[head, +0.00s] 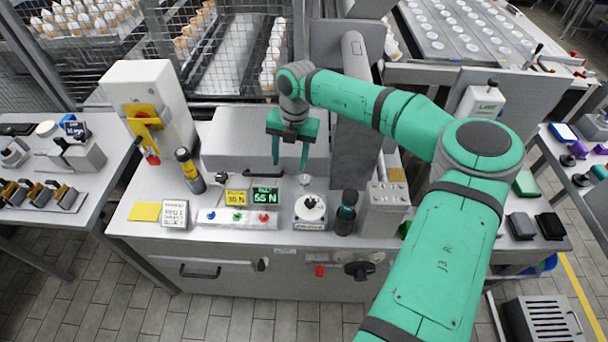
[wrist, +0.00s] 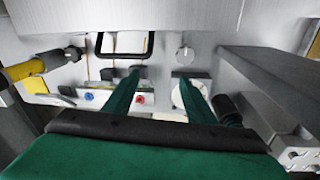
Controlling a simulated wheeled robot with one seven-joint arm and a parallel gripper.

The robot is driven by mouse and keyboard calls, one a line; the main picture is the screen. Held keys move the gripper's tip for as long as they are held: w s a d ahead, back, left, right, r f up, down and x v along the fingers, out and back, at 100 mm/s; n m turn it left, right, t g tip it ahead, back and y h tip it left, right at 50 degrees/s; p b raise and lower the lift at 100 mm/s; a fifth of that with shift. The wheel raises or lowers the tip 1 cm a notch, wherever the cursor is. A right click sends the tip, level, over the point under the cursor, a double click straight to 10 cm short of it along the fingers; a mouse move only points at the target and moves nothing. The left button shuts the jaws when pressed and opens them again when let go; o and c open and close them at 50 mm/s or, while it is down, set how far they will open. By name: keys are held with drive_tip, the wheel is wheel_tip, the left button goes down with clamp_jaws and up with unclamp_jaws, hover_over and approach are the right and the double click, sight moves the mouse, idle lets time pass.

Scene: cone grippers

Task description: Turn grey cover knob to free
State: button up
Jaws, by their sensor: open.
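The grey cover knob (head: 305,180) is small and round. It sits at the lower right of the grey cover (head: 235,128), right of the black handle. In the wrist view the knob (wrist: 184,53) shows a narrow raised bar, close to upright. My gripper (head: 289,167) is open and empty in front of the cover, with its green fingers pointing down. In the wrist view the gripper (wrist: 160,76) has its fingers spread below the knob in the picture, the right fingertip nearest it. I see no contact with the knob.
Below the cover are a button panel (head: 237,217), two small displays (head: 265,195) and a white round dial (head: 310,207). A dark bottle-like object (head: 346,212) stands right of the dial. A grey column (head: 357,120) rises right of the cover. A yellow-and-black tool (head: 190,170) stands left.

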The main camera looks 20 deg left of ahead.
sight(304, 179)
drive_tip(key=w+d+r+h, duration=0.1)
drive_tip(key=w+d, duration=0.2)
drive_tip(key=d, duration=0.1)
drive_tip(key=shift+m+t, duration=0.3)
drive_tip(key=shift+t, duration=0.1)
drive_tip(key=f, duration=0.8)
drive_tip(key=shift+s+a+f, duration=0.1)
drive_tip(key=shift+a+f, duration=0.15)
drive_tip(key=shift+f, duration=0.05)
drive_tip(key=shift+d+f, duration=0.2)
drive_tip(key=shift+f, duration=0.55)
drive_tip(key=shift+a, duration=0.1)
drive_tip(key=shift+s, duration=0.1)
drive_tip(key=c, duration=1)
drive_tip(key=shift+c, duration=0.2)
